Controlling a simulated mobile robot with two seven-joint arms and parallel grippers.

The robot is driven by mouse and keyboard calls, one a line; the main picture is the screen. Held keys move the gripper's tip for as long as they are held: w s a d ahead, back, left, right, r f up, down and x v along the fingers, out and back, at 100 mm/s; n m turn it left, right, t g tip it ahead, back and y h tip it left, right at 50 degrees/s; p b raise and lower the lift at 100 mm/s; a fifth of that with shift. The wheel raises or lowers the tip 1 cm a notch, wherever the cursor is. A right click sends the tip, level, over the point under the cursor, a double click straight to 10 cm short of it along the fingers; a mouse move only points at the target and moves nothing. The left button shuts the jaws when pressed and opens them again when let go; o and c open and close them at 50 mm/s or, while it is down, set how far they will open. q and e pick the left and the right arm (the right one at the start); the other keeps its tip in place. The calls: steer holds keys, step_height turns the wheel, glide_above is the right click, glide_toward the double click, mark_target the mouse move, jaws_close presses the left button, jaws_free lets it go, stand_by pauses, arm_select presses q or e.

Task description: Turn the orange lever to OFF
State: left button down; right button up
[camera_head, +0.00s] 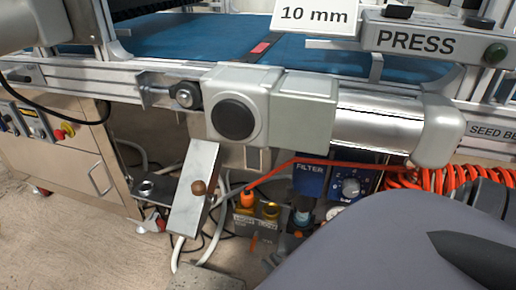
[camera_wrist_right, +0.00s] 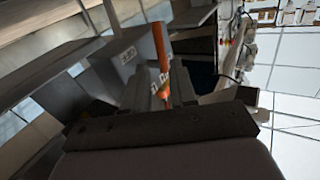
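The orange lever (camera_wrist_right: 160,45) shows in the right wrist view as a long, narrow orange bar, near a white label plate. My right gripper (camera_wrist_right: 164,90) has its dark fingers pointing towards it, with orange showing between them. I cannot tell whether the fingers touch or clamp the lever. My left gripper is not in view.
A gear motor (camera_head: 235,120) juts out under the blue conveyor belt (camera_head: 190,35). Below it are a tilted metal plate (camera_head: 190,195), a blue filter unit (camera_head: 309,179) and an orange hose (camera_head: 340,162). A cabinet (camera_head: 75,165) stands left; floor is clear at lower left.

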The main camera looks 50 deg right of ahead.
mark_target(254, 242)
steer(key=w+b, duration=0.1)
steer(key=w, duration=0.5)
steer(key=shift+w+d+b, duration=0.3)
steer(key=shift+w+d, duration=0.05)
jaws_close()
